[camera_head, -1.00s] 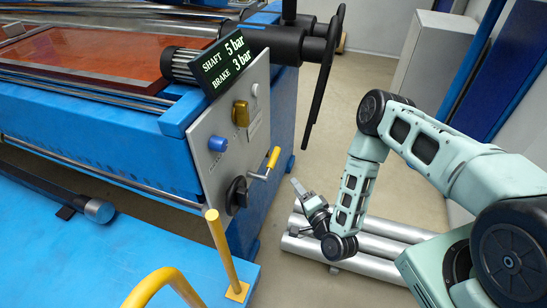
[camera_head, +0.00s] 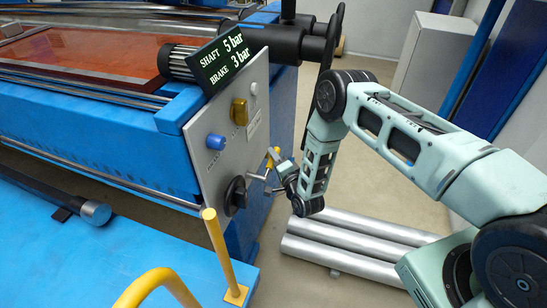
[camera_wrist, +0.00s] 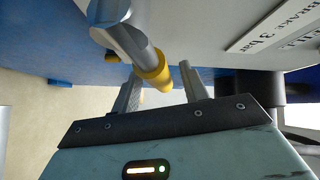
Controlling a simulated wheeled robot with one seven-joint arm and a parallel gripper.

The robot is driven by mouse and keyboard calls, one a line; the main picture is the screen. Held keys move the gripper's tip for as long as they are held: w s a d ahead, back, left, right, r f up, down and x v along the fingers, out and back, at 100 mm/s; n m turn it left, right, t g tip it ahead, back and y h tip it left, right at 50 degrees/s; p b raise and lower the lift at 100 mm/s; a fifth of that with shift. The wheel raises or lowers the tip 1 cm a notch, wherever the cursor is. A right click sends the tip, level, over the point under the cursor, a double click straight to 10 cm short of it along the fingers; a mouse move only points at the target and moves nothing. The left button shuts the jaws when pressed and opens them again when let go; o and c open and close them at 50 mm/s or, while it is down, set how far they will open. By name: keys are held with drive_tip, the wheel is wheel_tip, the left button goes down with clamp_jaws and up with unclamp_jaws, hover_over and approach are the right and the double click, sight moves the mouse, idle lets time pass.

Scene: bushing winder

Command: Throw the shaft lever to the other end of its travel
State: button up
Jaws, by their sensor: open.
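The lever with a metal arm and a yellow grip (camera_head: 272,157) sticks out from the lower right of the grey control panel (camera_head: 228,135). I take it for the shaft lever; its label is not readable. My gripper (camera_head: 274,170) is at the lever's outer end and partly hides it in the head view. In the wrist view my gripper (camera_wrist: 162,75) is open, with the yellow grip (camera_wrist: 155,75) showing between its two fingers. The bent metal arm (camera_wrist: 112,22) runs up and left from the grip. Whether a finger touches the grip I cannot tell.
A display (camera_head: 222,60) above reads shaft 5 bar, brake 3 bar. A yellow post (camera_head: 222,252) stands in front. Silver rollers (camera_head: 355,245) lie on the floor.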

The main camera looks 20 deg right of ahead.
drive_tip(key=shift+w+a, duration=0.1)
drive_tip(key=shift+w, duration=0.6)
clamp_jaws()
